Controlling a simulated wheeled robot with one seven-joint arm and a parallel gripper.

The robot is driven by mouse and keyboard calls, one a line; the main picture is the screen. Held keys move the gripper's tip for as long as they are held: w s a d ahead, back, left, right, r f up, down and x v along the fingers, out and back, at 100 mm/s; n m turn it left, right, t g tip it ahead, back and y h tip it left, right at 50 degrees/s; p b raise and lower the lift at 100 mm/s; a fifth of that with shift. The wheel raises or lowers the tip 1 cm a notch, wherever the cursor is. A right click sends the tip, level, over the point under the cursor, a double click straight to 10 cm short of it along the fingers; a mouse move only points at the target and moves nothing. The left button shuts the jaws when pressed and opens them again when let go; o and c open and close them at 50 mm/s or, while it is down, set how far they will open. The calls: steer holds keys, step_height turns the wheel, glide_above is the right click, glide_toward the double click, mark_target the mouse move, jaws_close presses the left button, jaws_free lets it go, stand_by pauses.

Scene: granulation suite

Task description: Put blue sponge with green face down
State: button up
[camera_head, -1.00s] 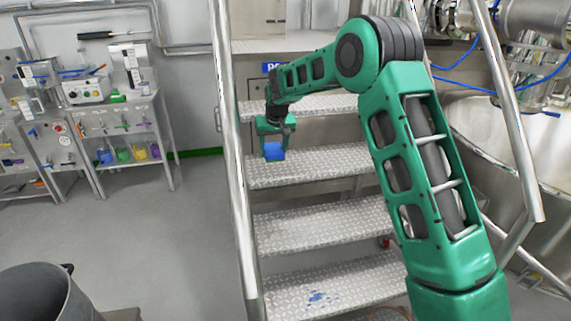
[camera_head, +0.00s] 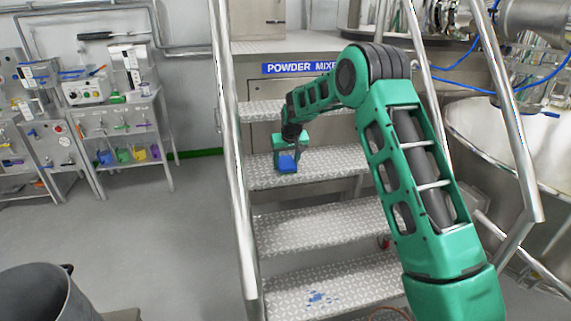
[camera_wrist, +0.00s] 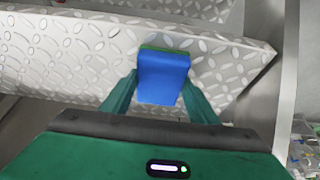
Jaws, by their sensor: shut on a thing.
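My gripper (camera_head: 289,158) is shut on the blue sponge with green face (camera_head: 288,164), over a metal stair tread (camera_head: 325,167) in the head view. In the wrist view the sponge (camera_wrist: 163,79) sits between the two green fingers (camera_wrist: 160,98). Its blue side faces the camera and a thin green edge shows along its far end. The patterned tread (camera_wrist: 80,50) lies beyond it. I cannot tell whether the sponge touches the tread.
Metal handrails (camera_head: 238,200) flank the stairs. A lower tread (camera_head: 316,297) has blue spots on it. A shelf unit (camera_head: 120,130) with coloured items stands at the left. A dark bin (camera_head: 38,297) is at the lower left, with open floor between.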

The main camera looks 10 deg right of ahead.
steer(key=shift+f, duration=0.1)
steer(key=o, duration=0.9)
steer(key=shift+o, duration=0.2)
steer(key=v, duration=1.2)
steer(key=s+d+r+m+g, duration=0.1)
steer(key=s+d+r, duration=0.3)
steer(key=s, duration=0.5)
steer(key=s+d+r+m+h, duration=0.1)
steer(key=s+d, duration=0.6)
steer(key=s, duration=0.2)
steer(key=s+d+r+m+g, duration=0.1)
steer(key=s+d+r, duration=0.3)
steer(key=s, duration=0.5)
steer(key=s+d+f+m+g, duration=0.1)
steer(key=s+f, duration=0.2)
steer(key=s, duration=1.3)
steer(key=s+d+f+m+g+y, duration=0.1)
steer(key=s+f+m, duration=0.1)
steer(key=s, duration=1.3)
steer(key=shift+s+d+f+g, duration=0.15)
steer(key=shift+s+f+g, duration=0.2)
steer(key=shift+f, duration=0.25)
